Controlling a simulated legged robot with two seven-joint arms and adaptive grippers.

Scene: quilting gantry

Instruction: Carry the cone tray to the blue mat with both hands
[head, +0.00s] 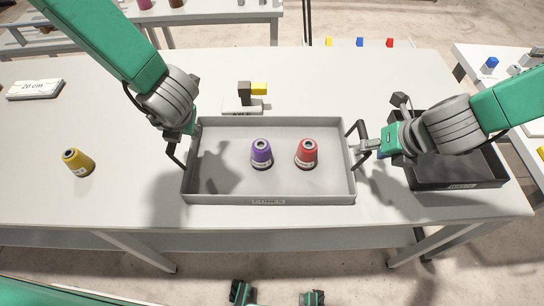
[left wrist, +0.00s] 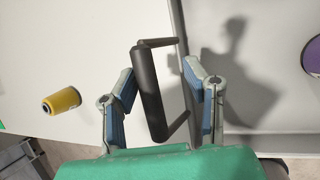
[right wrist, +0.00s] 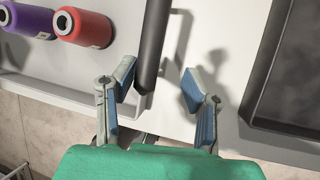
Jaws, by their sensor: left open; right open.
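The grey cone tray (head: 225,190) lies on the white table with a purple cone (head: 261,154) and a red cone (head: 307,154) standing in it. It has a dark handle at each end. My left gripper (head: 182,143) is open at the left handle; in the left wrist view the handle bar (left wrist: 148,90) lies between the parted fingers. My right gripper (head: 370,141) is open at the right handle; in the right wrist view the bar (right wrist: 151,45) runs between the fingers, close to the left one. I see no blue mat in any view.
A small stand with a yellow part (head: 258,89) is just behind the tray. A black bin (head: 460,185) sits close to the right, under my right arm. The table's front edge is near.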

